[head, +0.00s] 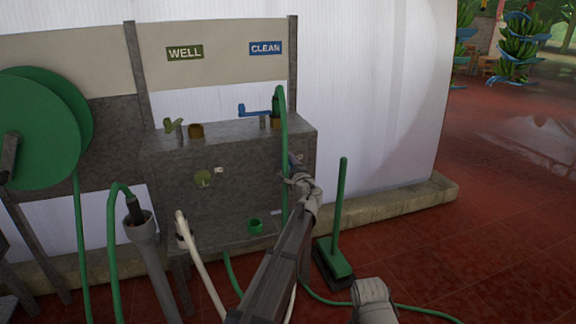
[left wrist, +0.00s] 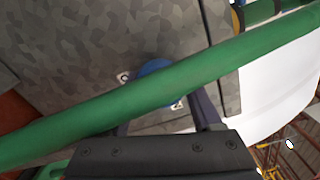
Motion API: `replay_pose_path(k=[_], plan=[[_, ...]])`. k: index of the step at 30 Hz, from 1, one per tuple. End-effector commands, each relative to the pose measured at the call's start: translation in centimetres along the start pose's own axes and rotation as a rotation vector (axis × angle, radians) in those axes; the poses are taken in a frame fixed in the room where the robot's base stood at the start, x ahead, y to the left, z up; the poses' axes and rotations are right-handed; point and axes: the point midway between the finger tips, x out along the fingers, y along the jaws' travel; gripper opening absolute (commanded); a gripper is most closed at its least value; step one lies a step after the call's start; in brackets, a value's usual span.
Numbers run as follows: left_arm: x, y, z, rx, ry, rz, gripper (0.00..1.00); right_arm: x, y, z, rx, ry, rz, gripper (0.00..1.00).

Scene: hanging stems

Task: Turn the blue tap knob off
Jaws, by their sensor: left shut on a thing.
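The round blue tap knob (left wrist: 155,68) is on the grey stone front in the left wrist view, partly hidden behind a green hose. Small white labels sit on either side of it. In the head view only a little blue of the knob (head: 292,158) shows past my gripper and the hose. My left gripper (head: 297,178) is at the knob, with its dark fingers reaching behind the hose on either side of it. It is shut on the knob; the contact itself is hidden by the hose.
The green hose (head: 284,130) hangs down in front of the knob. A blue lever tap (head: 254,111) is above, under the CLEAN sign (head: 265,48).

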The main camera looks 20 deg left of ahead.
Motion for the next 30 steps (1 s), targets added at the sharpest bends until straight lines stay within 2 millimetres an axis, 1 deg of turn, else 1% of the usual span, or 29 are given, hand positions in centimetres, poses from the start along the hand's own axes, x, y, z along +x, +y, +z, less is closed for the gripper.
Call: replay_pose_path(k=[15, 16, 23, 24, 30], plan=[[-0.04, -0.01, -0.05, 0.019, 0.001, -0.001, 0.1, 0.01, 0.0, 0.0, 0.0, 0.0, 0.0, 0.5], [-0.04, -0.01, -0.06, 0.019, 0.001, -0.001, 0.68, 0.01, 0.0, 0.0, 0.0, 0.0, 0.0, 0.5], [-0.03, 0.0, -0.04, 0.017, 0.001, 0.0, 0.94, 0.01, 0.0, 0.0, 0.0, 0.0, 0.0, 0.5], [-0.03, 0.0, -0.03, 0.017, 0.001, 0.0, 0.95, 0.01, 0.0, 0.0, 0.0, 0.0, 0.0, 0.5], [-0.02, 0.0, -0.02, 0.016, 0.001, 0.0, 0.95, 0.01, 0.0, 0.0, 0.0, 0.0, 0.0, 0.5]])
